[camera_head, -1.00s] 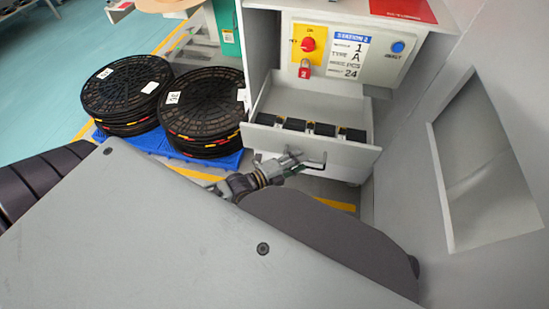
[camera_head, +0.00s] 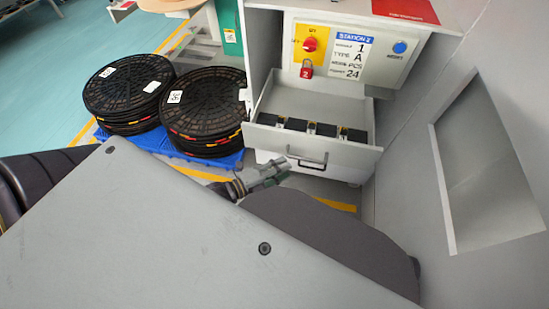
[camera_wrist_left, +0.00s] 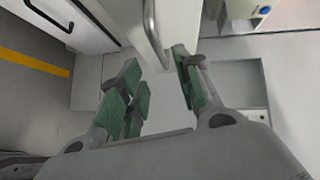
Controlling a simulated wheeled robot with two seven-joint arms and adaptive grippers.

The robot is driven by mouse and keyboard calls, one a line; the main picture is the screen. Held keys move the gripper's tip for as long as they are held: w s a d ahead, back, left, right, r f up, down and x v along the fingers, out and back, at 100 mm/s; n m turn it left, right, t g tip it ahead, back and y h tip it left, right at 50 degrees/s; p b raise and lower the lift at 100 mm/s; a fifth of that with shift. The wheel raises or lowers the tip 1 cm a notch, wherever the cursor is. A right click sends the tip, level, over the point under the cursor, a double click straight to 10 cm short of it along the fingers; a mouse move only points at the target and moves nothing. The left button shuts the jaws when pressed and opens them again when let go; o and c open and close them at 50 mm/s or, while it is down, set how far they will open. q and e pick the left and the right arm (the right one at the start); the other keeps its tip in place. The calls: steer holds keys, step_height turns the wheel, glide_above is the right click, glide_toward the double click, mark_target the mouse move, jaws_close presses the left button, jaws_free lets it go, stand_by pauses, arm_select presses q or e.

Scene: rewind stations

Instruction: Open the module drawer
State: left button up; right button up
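The module drawer (camera_head: 340,155) of the white station stands pulled out, with several black modules (camera_head: 297,125) in a row inside. Its bar handle (camera_head: 307,162) is on the front face and also shows in the left wrist view (camera_wrist_left: 152,30). My left gripper (camera_head: 284,166) is just left of the handle in the head view. In the left wrist view my left gripper (camera_wrist_left: 157,62) has its green-padded fingers spread apart and holds nothing. The handle's end lies near and ahead of the gap between them. My right gripper is in neither current view.
Two stacks of black reels (camera_head: 128,88) (camera_head: 203,105) stand on a blue pallet (camera_head: 190,150) left of the drawer. A control panel (camera_head: 350,55) with a red knob and padlock is above the drawer. A grey wall (camera_head: 415,120) is close on the right.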

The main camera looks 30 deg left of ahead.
arm_select(q)
steer(key=shift+v, duration=1.15)
